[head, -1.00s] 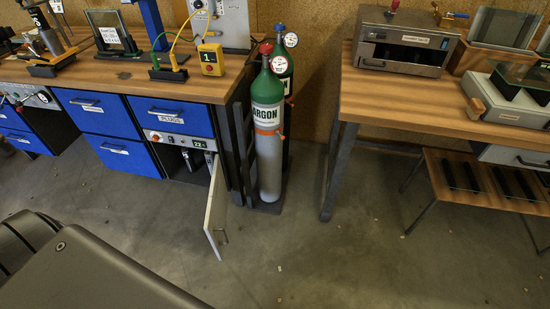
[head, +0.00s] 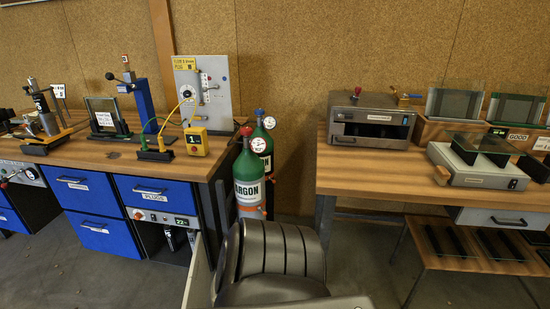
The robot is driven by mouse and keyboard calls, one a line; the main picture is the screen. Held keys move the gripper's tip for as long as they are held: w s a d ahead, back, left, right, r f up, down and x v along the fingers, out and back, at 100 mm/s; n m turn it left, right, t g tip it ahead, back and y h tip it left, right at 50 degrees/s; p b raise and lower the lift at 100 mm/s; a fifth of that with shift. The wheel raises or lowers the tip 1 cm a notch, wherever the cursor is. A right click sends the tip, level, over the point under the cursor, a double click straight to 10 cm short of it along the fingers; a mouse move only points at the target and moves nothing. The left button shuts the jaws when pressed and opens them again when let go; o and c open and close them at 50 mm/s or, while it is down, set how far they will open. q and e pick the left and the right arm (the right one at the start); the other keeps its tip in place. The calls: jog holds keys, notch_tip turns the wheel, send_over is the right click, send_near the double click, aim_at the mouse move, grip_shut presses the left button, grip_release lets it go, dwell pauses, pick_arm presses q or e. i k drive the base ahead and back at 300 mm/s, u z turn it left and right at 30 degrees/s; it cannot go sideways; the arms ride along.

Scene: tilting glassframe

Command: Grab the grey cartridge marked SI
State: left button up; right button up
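No SI marking is legible in the head view. Below the left bench, a compartment with its door (head: 194,276) swung open holds two upright dark-and-grey shapes, a left one (head: 170,240) and a right one (head: 191,237). They may be cartridges, but they are too small and shaded to tell. Part of the opening is cut off by the door. Neither of my grippers is in view.
A green ARGON cylinder (head: 248,180) and a darker one (head: 263,146) stand between the benches. The left bench (head: 78,152) has blue drawers (head: 156,190). The right bench (head: 350,175) carries a metal oven-like box (head: 368,122). A low rack (head: 455,255) stands beneath it.

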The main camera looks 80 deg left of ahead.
aim_at(191, 235)
jog(key=k, duration=1.2)
jog(key=u, duration=1.9)
